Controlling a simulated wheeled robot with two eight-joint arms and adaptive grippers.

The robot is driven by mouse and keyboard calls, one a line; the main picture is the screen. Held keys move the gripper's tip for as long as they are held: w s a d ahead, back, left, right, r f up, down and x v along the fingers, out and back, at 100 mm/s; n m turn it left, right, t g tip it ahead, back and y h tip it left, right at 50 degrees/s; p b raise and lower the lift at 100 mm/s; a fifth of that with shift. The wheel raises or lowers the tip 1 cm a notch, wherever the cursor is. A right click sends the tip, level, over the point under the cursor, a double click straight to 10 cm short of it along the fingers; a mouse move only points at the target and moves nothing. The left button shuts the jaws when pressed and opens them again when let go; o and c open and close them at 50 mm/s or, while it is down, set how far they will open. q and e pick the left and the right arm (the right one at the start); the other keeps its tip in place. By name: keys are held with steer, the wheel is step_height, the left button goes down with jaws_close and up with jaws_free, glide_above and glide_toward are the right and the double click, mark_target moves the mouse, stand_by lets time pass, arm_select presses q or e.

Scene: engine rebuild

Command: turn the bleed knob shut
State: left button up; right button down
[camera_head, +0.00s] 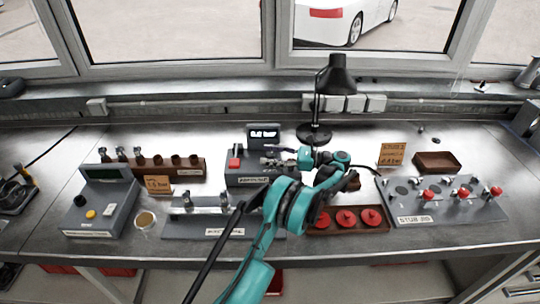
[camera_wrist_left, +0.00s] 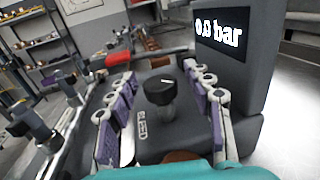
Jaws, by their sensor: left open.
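The bleed knob (camera_wrist_left: 160,92) is a black round knob with a short white mark, above a "BLEED" label, in the left wrist view. It sits on a grey unit (camera_wrist_left: 185,132) whose display (camera_wrist_left: 219,45) reads 0.0 bar. My left gripper (camera_wrist_left: 160,76) is open, its purple-padded fingers on either side of the knob with visible gaps. In the head view, the left gripper (camera_head: 283,158) is over the same unit (camera_head: 240,180), and the knob cannot be made out there. My right gripper is not in view.
A red control (camera_head: 236,162) is on the unit's left. A black lamp (camera_head: 315,130) stands close behind the gripper. A tray of red discs (camera_head: 345,218) is to the right, a valve board (camera_head: 440,205) further right, and a grey console (camera_head: 100,205) left.

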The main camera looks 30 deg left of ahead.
mark_target(270, 153)
arm_select(q)
step_height(270, 153, up, 10)
stand_by(0.5)
